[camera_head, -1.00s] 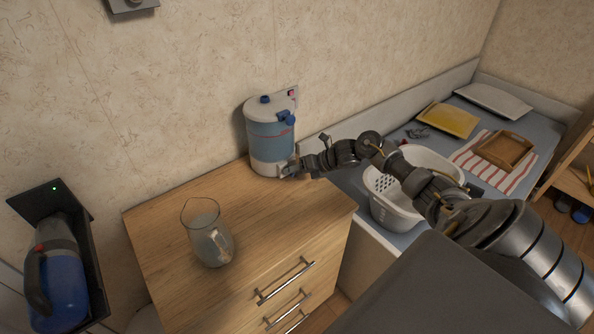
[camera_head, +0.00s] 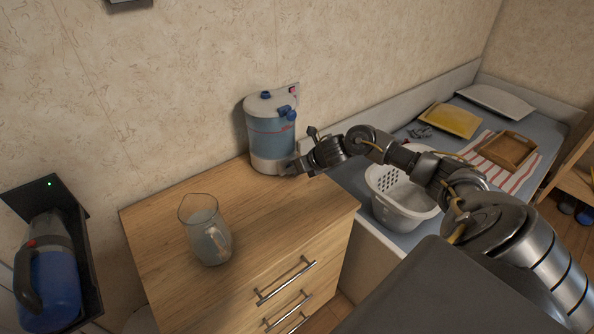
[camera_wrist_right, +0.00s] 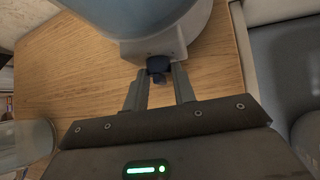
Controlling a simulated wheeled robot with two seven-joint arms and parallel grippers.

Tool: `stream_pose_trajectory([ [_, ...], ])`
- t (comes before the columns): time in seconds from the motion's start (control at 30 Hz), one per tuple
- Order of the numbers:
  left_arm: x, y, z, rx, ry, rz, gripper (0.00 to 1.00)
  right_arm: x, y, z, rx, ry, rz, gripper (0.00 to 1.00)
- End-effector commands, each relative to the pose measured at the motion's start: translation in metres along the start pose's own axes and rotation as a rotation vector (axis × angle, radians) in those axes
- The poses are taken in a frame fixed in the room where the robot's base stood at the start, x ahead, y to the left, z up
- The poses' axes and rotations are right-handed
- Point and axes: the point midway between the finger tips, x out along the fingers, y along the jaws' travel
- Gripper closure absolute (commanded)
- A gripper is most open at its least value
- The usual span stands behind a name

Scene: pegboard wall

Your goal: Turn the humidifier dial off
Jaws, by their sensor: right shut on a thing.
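The humidifier (camera_head: 271,137), with a blue tank, white base and white lid, stands upright on the wooden dresser against the wall. In the right wrist view its base (camera_wrist_right: 150,42) is at the top, with a dark blue dial (camera_wrist_right: 158,66) on its front. My right gripper (camera_wrist_right: 158,80) is shut on the dial, one finger at each side. In the head view the right gripper (camera_head: 290,170) is at the lower right of the humidifier, and the dial is hidden behind it. My left gripper is not in view.
A glass pitcher (camera_head: 205,229) stands on the dresser (camera_head: 257,215) at the front left. A white laundry basket (camera_head: 404,203) is just right of the dresser, under my right arm. A bed with a tray (camera_head: 508,149) lies beyond. The dresser top between pitcher and humidifier is clear.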

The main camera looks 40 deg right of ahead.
Motion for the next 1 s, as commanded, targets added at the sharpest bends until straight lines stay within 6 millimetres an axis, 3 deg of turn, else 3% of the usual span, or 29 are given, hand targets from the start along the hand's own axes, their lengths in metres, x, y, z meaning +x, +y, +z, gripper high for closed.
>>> stream_pose_trajectory([
  [0.2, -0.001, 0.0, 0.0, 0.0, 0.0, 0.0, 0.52, 0.0, 0.0, 0.0, -0.001, 0.002, 0.0, 0.96],
  [0.23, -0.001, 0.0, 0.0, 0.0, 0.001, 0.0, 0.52, 0.0, 0.0, 0.0, -0.001, 0.002, 0.0, 0.72],
  [0.4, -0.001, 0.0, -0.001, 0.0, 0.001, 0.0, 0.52, 0.0, 0.0, 0.0, -0.001, 0.001, 0.0, 0.52],
  [0.77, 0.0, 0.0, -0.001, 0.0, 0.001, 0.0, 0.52, -0.006, -0.001, 0.0, -0.001, 0.0, 0.0, 0.52],
  [1.0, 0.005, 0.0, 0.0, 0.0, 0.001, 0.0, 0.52, -0.049, -0.002, -0.001, -0.006, 0.0, -0.003, 0.52],
])
